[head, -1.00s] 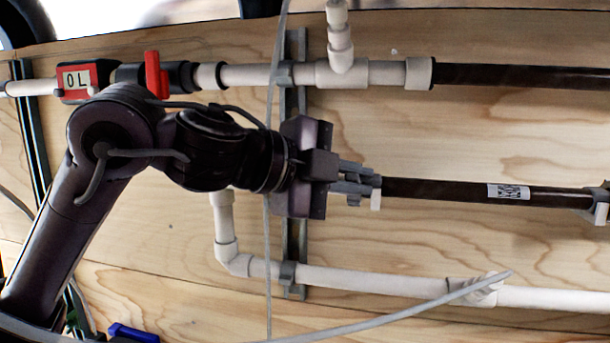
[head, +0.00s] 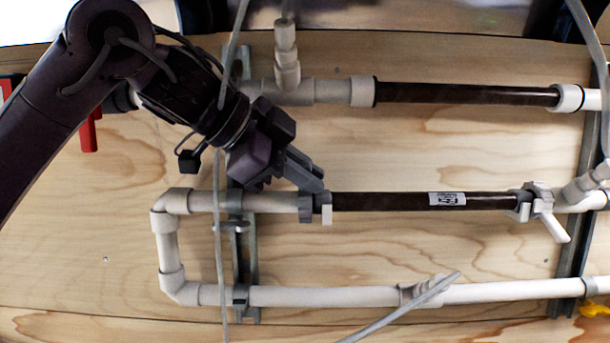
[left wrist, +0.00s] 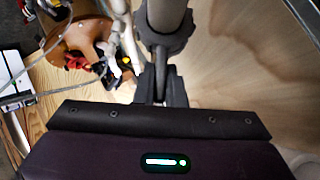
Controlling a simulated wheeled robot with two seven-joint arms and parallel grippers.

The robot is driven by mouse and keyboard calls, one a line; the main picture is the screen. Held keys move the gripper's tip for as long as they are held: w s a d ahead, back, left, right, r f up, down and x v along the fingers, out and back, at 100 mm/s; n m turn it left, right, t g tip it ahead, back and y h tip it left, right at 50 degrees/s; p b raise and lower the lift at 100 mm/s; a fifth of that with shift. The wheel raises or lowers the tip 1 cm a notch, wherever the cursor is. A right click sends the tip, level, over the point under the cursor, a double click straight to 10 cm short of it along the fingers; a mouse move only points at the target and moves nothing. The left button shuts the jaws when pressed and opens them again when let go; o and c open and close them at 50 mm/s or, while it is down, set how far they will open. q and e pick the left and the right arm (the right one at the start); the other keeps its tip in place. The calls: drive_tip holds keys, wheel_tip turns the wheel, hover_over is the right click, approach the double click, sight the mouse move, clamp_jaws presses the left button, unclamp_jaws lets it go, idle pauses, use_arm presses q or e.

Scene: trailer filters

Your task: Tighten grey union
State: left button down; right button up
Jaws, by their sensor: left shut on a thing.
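The grey union (head: 306,208) is at the left end of the dark filter tube (head: 400,202) on the middle pipe run, beside a short white piece. In the left wrist view the union (left wrist: 166,42) is a grey lugged collar around the pipe. My left gripper (head: 318,186) reaches down from the upper left, tilted, with its fingertips at the union's upper edge. It is shut on the union; the fingers (left wrist: 161,80) end at the collar's lower side in the left wrist view. The exact finger contact is partly hidden. My right gripper is not in view.
A second dark tube (head: 465,94) runs above, and a white pipe (head: 320,296) runs below. A thin grey cable (head: 219,230) hangs left of the union. A white-handled fitting (head: 548,220) is at the tube's right end. Bare wood lies between the runs.

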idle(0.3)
use_arm(q)
drive_tip(key=c, duration=1.5)
unclamp_jaws()
drive_tip(key=b+v, duration=0.1)
drive_tip(key=v, duration=0.6)
drive_tip(key=shift+a+r, duration=0.25)
drive_tip(key=shift+a, duration=0.05)
